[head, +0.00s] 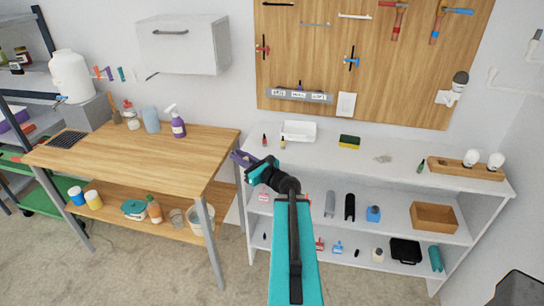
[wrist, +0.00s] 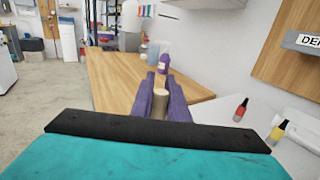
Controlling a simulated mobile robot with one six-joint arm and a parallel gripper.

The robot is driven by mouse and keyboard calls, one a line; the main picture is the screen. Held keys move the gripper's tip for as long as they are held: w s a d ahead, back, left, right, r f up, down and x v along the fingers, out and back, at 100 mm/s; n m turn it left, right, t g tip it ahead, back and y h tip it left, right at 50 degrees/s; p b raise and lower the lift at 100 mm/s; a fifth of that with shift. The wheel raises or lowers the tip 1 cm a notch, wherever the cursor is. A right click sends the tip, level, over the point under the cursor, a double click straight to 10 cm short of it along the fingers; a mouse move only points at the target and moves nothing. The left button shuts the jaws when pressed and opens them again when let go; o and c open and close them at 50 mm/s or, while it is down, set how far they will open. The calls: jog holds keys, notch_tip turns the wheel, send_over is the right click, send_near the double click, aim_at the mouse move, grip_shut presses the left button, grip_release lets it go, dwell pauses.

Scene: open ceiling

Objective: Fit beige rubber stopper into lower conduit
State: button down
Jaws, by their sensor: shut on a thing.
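My gripper (head: 241,158) is in front of the wooden table's right end in the head view, with purple fingers. It also shows in the wrist view (wrist: 160,90), shut on the beige rubber stopper (wrist: 160,103), a short light cylinder between the fingers. In the head view the stopper is too small or hidden to make out. I cannot make out whether the lower conduit's end is open.
A wooden table (head: 140,155) with bottles stands at left. A white shelf unit (head: 345,160) runs below the pegboard (head: 375,60), carrying a white tray (head: 299,131), a sponge (head: 349,142) and a wooden bulb holder (head: 466,170). Grey floor (head: 130,270) is clear in front.

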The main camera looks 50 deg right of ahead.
jog(key=w+a+f+n+g+y+b, duration=0.2)
jog(key=a+n+y, duration=0.2)
jog(key=a, duration=0.8)
jog(key=w+a+f+n+g+y+b, duration=0.1)
jog(key=a+y, duration=0.5)
jog(key=a, duration=0.6)
jog(key=w+a+f+n+g+y+b, duration=0.2)
jog(key=w+a+n+g+y, duration=0.1)
jog(key=a, duration=0.9)
jog(key=n+g+y, duration=0.1)
jog(key=n+y, duration=0.1)
jog(key=n, duration=0.1)
jog(key=shift+w+f+n+y+b, duration=0.15)
jog(key=shift+f+n+y+b, duration=0.15)
jog(key=shift+f+y+b, duration=0.1)
jog(key=shift+a+g, duration=0.15)
jog(key=shift+g, duration=0.15)
